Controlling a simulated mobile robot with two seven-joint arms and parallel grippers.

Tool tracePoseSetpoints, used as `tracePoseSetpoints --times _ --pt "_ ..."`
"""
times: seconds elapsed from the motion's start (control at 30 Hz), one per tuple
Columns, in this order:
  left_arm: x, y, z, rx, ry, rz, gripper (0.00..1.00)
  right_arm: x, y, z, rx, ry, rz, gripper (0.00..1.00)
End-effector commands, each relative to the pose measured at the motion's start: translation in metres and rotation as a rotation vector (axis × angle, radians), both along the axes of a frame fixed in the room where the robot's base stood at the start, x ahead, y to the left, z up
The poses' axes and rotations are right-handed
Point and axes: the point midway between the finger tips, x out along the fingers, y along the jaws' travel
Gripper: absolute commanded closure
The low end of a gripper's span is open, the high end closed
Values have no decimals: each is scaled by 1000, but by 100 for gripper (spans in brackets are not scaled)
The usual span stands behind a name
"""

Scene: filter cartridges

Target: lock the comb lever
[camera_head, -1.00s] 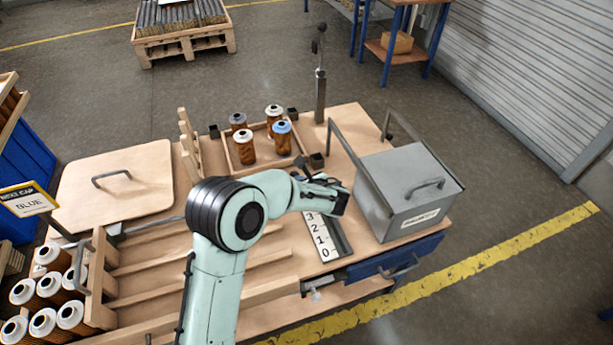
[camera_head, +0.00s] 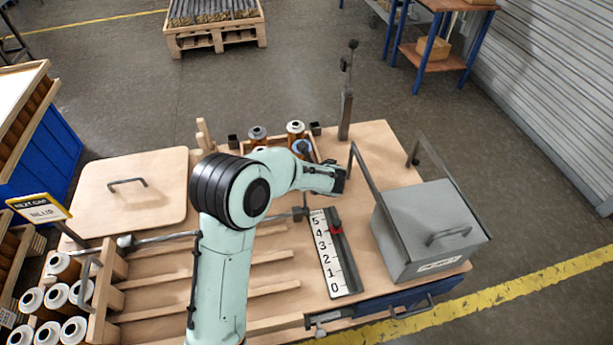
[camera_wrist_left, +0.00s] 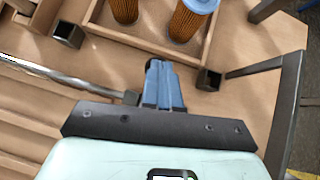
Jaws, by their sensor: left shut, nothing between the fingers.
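A long metal rod (camera_head: 165,238), which looks like the comb lever, runs across the bench behind the wooden comb slats (camera_head: 255,262). Its middle is hidden behind my left arm, and its right end (camera_head: 304,212) shows as a dark tip. In the left wrist view the rod (camera_wrist_left: 60,75) comes in from the left and its dark end lies close beside my fingers; I cannot tell whether they touch. My left gripper (camera_head: 342,180) is over the bench near the front of the filter tray; its blue fingers (camera_wrist_left: 163,85) are shut and empty. My right gripper is not in view.
The wooden tray (camera_wrist_left: 130,38) with filter cartridges stands behind the gripper, with a small black socket (camera_wrist_left: 209,80) at its corner. A number scale (camera_head: 330,255) with a red marker (camera_head: 335,226) lies in front. A grey lidded box (camera_head: 425,230) stands right.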

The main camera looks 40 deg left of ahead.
Motion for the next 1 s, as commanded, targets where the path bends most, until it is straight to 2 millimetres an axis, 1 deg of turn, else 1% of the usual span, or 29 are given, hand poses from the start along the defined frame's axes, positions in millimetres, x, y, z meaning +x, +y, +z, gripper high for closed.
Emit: tracePoseSetpoints --times 0.73,0.87,1.0 --pt "1 3 0 4 -3 3 100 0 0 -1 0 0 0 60" --pt "3 -1 5 4 -3 2 100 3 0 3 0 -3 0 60" --pt "8 -11 17 2 -6 -1 100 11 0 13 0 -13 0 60"
